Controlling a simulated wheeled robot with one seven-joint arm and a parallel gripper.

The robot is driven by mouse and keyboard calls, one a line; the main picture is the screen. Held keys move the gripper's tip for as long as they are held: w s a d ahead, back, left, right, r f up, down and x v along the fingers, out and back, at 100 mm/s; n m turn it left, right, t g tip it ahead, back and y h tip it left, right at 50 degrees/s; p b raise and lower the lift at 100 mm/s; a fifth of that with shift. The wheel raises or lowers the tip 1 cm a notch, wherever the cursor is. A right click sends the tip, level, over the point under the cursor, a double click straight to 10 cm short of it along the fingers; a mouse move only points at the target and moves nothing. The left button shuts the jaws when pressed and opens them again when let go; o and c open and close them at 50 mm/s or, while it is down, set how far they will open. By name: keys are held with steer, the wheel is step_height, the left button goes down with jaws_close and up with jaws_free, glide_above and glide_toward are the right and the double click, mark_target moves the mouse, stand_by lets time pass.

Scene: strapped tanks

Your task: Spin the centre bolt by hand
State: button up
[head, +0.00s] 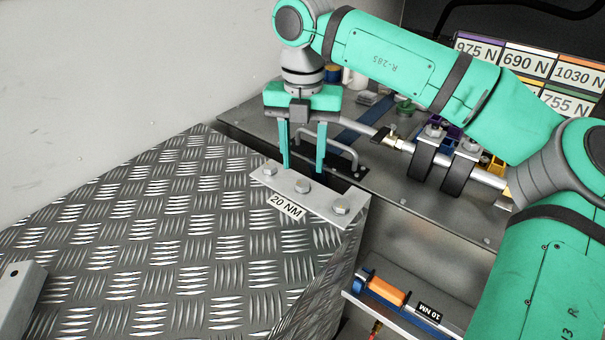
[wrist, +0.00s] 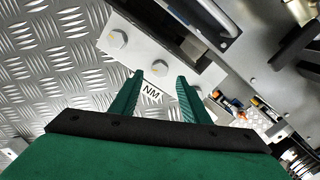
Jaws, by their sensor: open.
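A light metal plate (head: 322,200) with a row of three hex bolts lies at the corner of the tread-plate surface, with a "20 NM" label (head: 286,206) beside it. The centre bolt (head: 302,186) stands between the two end bolts. My gripper (head: 303,170) points down with its two green fingers apart and empty, above or just behind the plate. In the wrist view the centre bolt (wrist: 159,68) shows in the gap just beyond the fingertips (wrist: 160,76), with no visible contact. One end bolt (wrist: 117,39) is clear; the right finger partly covers the other side.
A bent metal handle (head: 335,145) stands behind the plate. A strapped pipe (head: 455,165) runs at the right. An orange-handled tool (head: 385,290) with a "10 NM" label lies on a lower shelf. A grey block (head: 20,295) sits at the left edge. The tread plate (head: 150,240) is otherwise bare.

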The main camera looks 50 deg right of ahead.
mark_target(303, 184)
steer(key=shift+f, duration=2.65)
steer(key=shift+c, duration=0.7)
steer(key=c, duration=0.9)
